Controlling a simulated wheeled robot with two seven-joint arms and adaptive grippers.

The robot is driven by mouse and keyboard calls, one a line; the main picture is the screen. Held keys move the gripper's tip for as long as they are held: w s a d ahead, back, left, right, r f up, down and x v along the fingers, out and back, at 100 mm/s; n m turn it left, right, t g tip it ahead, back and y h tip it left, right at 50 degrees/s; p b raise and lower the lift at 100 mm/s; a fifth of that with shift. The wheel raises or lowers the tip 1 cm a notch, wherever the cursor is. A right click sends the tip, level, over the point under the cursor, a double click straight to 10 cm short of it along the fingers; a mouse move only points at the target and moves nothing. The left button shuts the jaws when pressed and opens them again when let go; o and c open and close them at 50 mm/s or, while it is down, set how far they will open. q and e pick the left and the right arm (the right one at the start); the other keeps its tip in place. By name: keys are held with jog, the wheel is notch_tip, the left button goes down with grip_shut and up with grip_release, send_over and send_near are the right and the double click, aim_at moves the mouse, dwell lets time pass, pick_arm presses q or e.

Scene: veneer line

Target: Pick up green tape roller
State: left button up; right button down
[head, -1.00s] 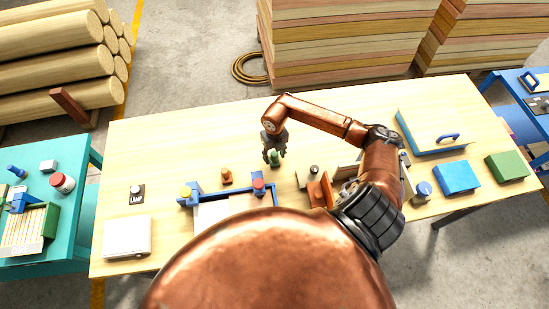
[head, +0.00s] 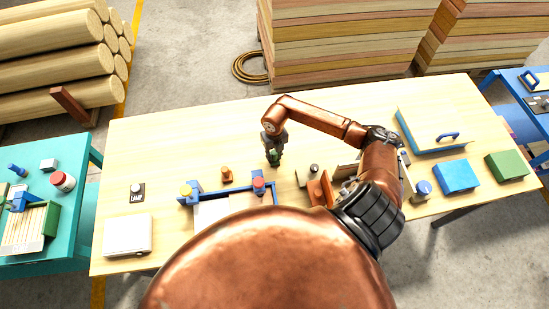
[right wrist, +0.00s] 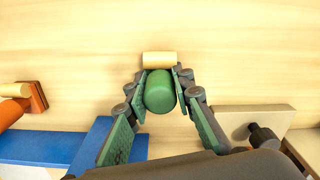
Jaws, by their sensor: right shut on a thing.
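The green tape roller (head: 275,157) is on the light wooden table, between the fingers of my right gripper (head: 273,152). In the right wrist view its rounded green body (right wrist: 159,91) sits between the two fingertips, which touch it on both sides. A cream cylinder (right wrist: 159,58) shows just beyond the green part. My right gripper is shut on the roller, pointing down at the table. Whether the roller is clear of the tabletop cannot be told. My left gripper is not in view.
A blue frame (head: 228,188) with yellow and red knobs lies left of the gripper, beside an orange roller (head: 227,174). An orange-brown block (head: 320,190) and a beige block (head: 304,176) stand to the right. The table behind the gripper is clear.

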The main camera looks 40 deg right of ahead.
notch_tip(320, 180, up, 10)
jog(key=shift+b, duration=0.9)
jog(key=shift+s+f, duration=0.1)
